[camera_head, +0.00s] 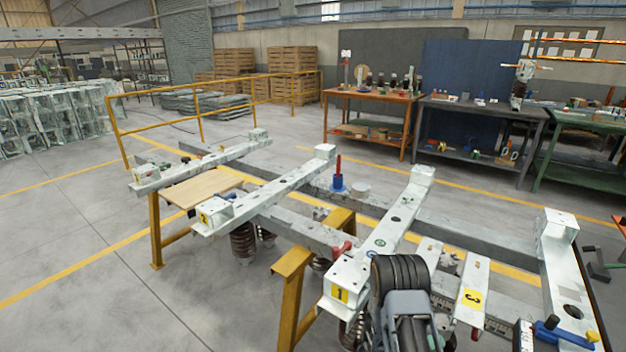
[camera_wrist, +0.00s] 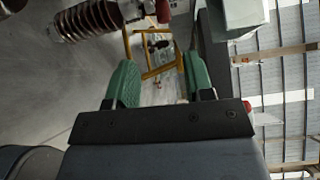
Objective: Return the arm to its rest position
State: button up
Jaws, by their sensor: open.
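My gripper (camera_wrist: 158,88) shows in the wrist view, with two green finger pads spread apart and nothing between them. In the wrist view a ribbed brown insulator (camera_wrist: 90,20) hangs near the upper left, apart from the fingers. In the head view my dark arm stands at the bottom centre, in front of a white beam labelled 1 (camera_head: 340,293). My gripper's fingers cannot be made out in the head view.
White beams labelled 2 (camera_head: 206,217) and 3 (camera_head: 472,298) lie on the frame, with a wooden board (camera_head: 200,188) at its left. A blue-and-red tool (camera_head: 338,181) stands on a grey beam. Workbenches (camera_head: 372,94) line the back. The left floor (camera_head: 80,240) is clear.

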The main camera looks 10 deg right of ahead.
jog(key=s+a+r+m+g+y+p, duration=0.1)
jog(key=s+a+r+m+g+y, duration=0.15)
jog(key=s+m+g, duration=0.4)
jog(key=s+a+r+m+g+y, duration=0.1)
jog(key=s+m+g+y, duration=0.15)
jog(key=m, duration=0.75)
jog(key=a+r+m+t+y+p, duration=0.3)
jog(key=a+r+m, duration=0.3)
jog(key=r, duration=0.5)
jog(key=a+r+m+t+y+p, duration=0.4)
jog(key=a+r+m+y, duration=0.1)
jog(key=r, duration=0.6)
jog(key=a+r+m+t+y+p, duration=0.3)
jog(key=a+r+m, duration=0.4)
jog(key=r, duration=0.5)
jog(key=shift+s+m+t+y+p, duration=0.25)
jog(key=shift+m+t+y, duration=0.25)
jog(key=shift+m+y, duration=0.35)
jog(key=shift+f, duration=0.15)
jog(key=shift+c, duration=0.5)
